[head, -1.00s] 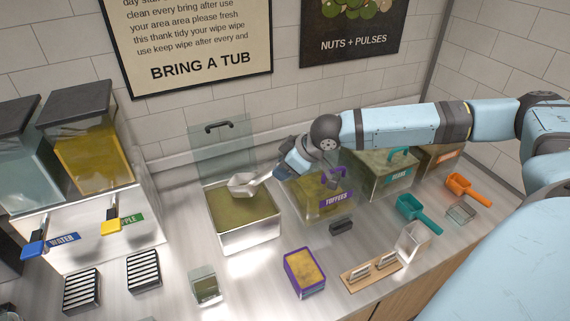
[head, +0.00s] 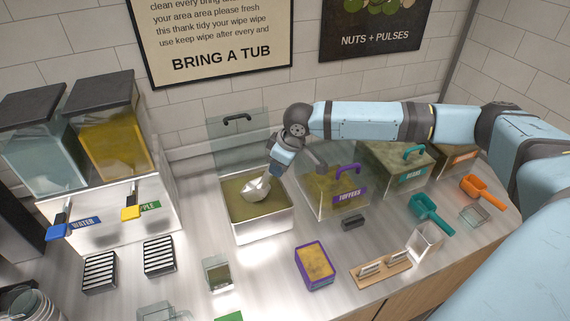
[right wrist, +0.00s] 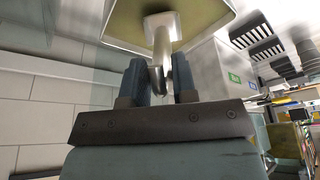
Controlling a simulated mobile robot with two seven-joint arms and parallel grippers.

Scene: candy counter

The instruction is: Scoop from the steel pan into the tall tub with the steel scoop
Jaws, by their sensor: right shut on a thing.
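The steel pan (head: 262,226) stands on the counter, filled with a greenish-yellow material; it also shows in the right wrist view (right wrist: 112,22). My right gripper (head: 277,172) is shut on the handle of the steel scoop (head: 256,189). The scoop's bowl is tilted down over the pan; I cannot tell whether it touches the contents. In the right wrist view the handle (right wrist: 161,45) sits between the fingers (right wrist: 158,82). A clear upright tub (head: 218,274) stands in front of the pan, another clear tub (head: 428,240) to the right; which is the tall tub is unclear. My left gripper is not in view.
A clear lid (head: 232,145) with a black handle stands behind the pan. The toffees bin (head: 345,198) is close on its right. A purple-rimmed tub (head: 315,266), teal scoop (head: 430,212) and orange scoop (head: 484,192) lie around. Drink dispensers (head: 112,145) stand left.

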